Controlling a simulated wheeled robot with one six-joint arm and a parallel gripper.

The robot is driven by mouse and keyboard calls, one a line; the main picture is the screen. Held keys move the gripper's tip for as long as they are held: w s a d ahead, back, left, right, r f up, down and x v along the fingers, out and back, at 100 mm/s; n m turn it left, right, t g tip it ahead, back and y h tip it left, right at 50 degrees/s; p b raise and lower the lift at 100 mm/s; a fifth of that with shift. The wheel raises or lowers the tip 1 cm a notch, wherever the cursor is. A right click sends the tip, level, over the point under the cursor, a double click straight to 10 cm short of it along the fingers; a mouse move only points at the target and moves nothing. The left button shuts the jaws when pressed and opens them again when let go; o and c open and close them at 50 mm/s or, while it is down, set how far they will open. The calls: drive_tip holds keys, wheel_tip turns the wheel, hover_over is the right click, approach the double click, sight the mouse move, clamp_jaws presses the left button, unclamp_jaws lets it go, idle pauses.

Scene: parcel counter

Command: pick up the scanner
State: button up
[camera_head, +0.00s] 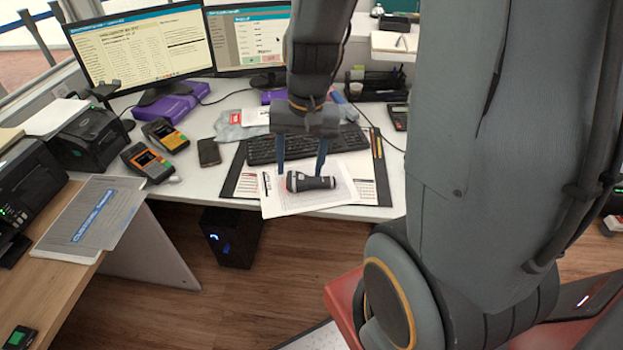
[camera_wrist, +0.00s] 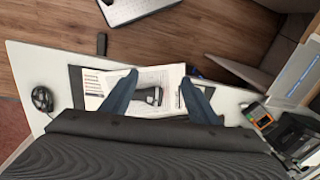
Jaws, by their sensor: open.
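A black handheld device with a red ring and pale face at its left end, which I take as the scanner (camera_head: 312,183), lies on its side on white papers on the desk. It also shows in the wrist view (camera_wrist: 148,96) as a dark shape between the fingers. My gripper (camera_head: 301,170) is open above the device, pointing down, with one blue finger over each end in the head view. In the wrist view my gripper (camera_wrist: 159,78) has its fingers spread wide with nothing held. I cannot tell the exact height of the fingertips above the device.
A keyboard (camera_head: 262,149) lies just behind the papers (camera_head: 275,206). Two orange-and-black handheld terminals (camera_head: 148,162) and a phone (camera_head: 209,152) lie to the left. Monitors (camera_head: 137,46) stand behind. The desk's front edge is close to the papers.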

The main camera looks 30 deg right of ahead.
drive_tip(key=w+d+f+m+y+b, duration=0.1)
drive_tip(key=w+d+f+m+y, duration=0.1)
drive_tip(key=w+d+f+m, duration=0.55)
drive_tip(key=m+t+y, duration=0.1)
drive_tip(key=m, duration=0.9)
approach(321, 179)
drive_tip(key=shift+s+a+f+b, duration=0.1)
drive_tip(key=shift+a+f+b, duration=0.3)
drive_tip(key=shift+f, duration=0.35)
drive_tip(key=shift+w+p+x, duration=0.1)
drive_tip(key=shift+p+x, duration=0.4)
drive_tip(key=shift+x, duration=1.4)
drive_tip(key=shift+w+p+x, duration=0.15)
drive_tip(key=shift+p+x, duration=0.35)
drive_tip(key=shift+x, duration=1.4)
drive_tip(key=c, duration=1.2)
drive_tip(key=shift+c, duration=0.4)
drive_tip(key=shift+r, duration=0.15)
